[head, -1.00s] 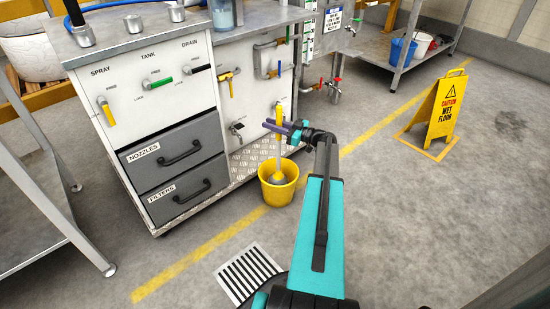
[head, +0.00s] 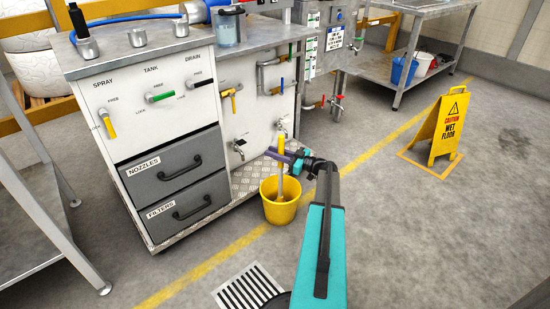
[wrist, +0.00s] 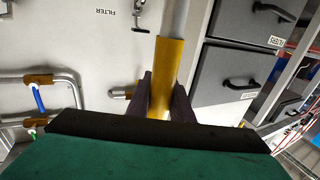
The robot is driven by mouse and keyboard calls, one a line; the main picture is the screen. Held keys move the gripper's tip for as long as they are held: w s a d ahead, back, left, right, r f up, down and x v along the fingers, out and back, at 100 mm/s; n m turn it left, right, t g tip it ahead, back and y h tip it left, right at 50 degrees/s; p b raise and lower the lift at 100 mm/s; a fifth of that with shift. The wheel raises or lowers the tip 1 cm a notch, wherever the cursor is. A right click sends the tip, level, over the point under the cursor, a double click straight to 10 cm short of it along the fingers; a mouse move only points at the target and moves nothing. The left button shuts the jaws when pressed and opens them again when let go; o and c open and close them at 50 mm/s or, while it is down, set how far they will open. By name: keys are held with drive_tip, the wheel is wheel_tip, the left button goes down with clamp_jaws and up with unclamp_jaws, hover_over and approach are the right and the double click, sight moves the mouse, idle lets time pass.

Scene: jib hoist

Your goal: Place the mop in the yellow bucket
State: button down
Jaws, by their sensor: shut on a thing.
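The mop has a yellow grip (head: 281,146) and a pale shaft (head: 280,184), and stands nearly upright at the yellow bucket (head: 279,211). Its lower end passes behind the bucket's front rim and appears to be inside; the mop head is hidden. My gripper (head: 280,155) is shut on the mop's yellow grip, above the bucket. In the wrist view, the dark fingers (wrist: 167,100) flank the yellow grip (wrist: 168,70), and the grey shaft (wrist: 173,17) runs on past it. The bucket is not in the wrist view.
A steel cabinet (head: 187,155) with drawers, valves and taps stands just behind and left of the bucket. A yellow wet-floor sign (head: 446,128) stands at right. A floor drain (head: 248,288) lies in front. Open floor lies between bucket and sign.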

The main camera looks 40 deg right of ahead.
drive_tip(key=shift+f, duration=0.75)
drive_tip(key=c, duration=1.6)
unclamp_jaws()
drive_tip(key=shift+f, duration=0.15)
drive_tip(key=shift+o, duration=0.2)
drive_tip(key=p+v, duration=0.3)
drive_tip(key=v, duration=0.9)
drive_tip(key=shift+a, duration=0.1)
